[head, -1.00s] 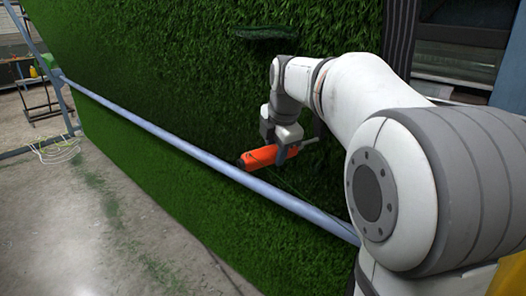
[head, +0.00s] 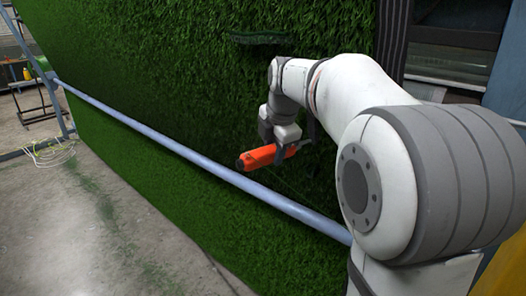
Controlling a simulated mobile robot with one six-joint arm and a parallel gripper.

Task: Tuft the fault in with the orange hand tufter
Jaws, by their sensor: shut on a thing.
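The orange hand tufter (head: 259,157) is in the head view, in front of the hanging green turf (head: 190,110). My gripper (head: 284,150) is shut on it and holds it roughly level, its dark end toward the left. The tufter is just above the grey-blue rail, and I cannot tell whether it touches the turf. A dark, ledge-like patch (head: 258,38) shows on the turf above my wrist; I cannot tell whether it is the fault. My arm hides part of the turf on the right.
A long grey-blue rail (head: 190,147) runs slantwise across the front of the turf. Pale tangled yarn or cable (head: 50,154) lies on the floor at the left, near a dark stand (head: 35,103). The concrete floor (head: 90,240) at lower left is open.

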